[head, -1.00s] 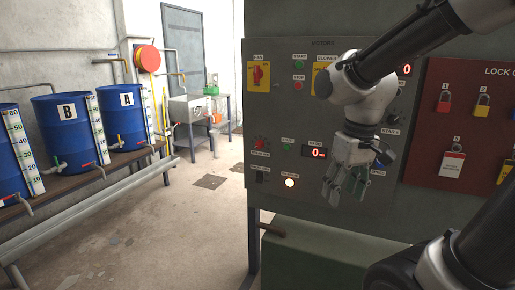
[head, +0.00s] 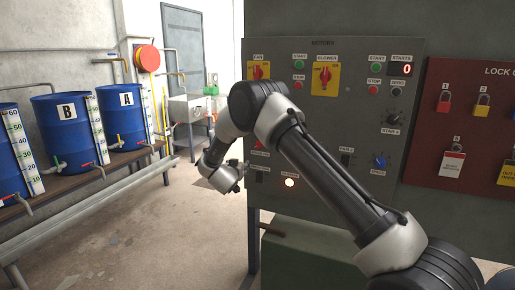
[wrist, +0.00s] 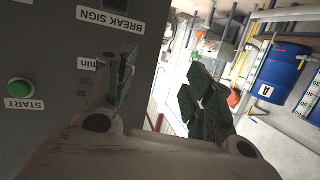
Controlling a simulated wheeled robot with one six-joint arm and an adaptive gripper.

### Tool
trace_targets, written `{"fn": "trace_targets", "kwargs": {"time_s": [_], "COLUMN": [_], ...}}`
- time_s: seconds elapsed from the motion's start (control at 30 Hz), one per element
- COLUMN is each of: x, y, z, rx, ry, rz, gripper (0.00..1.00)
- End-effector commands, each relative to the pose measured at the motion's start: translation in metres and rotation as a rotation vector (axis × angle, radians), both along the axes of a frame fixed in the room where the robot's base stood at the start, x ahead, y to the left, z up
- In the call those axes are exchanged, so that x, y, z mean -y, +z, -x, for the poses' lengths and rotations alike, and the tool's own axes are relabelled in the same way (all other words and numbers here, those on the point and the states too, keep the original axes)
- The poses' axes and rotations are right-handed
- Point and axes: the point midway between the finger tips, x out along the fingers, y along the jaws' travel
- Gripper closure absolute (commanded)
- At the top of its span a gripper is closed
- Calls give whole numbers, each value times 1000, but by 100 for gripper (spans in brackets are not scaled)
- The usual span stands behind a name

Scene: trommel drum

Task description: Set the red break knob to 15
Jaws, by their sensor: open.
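My gripper (wrist: 158,78) is open and empty in the wrist view, its dark-padded fingers spread at the panel's edge. The red break knob (head: 258,143) shows only as a small red patch beside my arm in the head view. In the wrist view the knob itself is hidden, apparently behind the left finger; a "min" label and parts of a number scale show beside that finger. I cannot read the knob's setting. In the head view my gripper (head: 238,172) is at the panel's left edge, below the knob; contact cannot be told.
The grey control panel (head: 330,215) carries a green START button (wrist: 19,88), red-on-yellow switches (head: 325,78) and a blue knob (head: 379,160). A red lock board (head: 470,125) is at right. Blue drums (head: 65,150) stand at left. The floor between is clear.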

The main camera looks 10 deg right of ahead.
Motion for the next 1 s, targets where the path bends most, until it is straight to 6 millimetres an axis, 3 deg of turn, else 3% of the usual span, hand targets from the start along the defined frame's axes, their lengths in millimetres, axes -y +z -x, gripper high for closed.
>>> {"fn": "trace_targets", "kwargs": {"time_s": [0.03, 0.1, 0.27, 0.73, 1.0], "x": [12, 29, 51, 90, 96], "y": [25, 45, 66, 67, 67], "z": [-2, 4, 18, -35, -45], "rx": [65, 117, 157, 151, 150], "ry": [-75, -165, -263, -262, -259], "rz": [34, 94, 206, 225, 224], "gripper": [47, 47, 47, 47, 47]}}
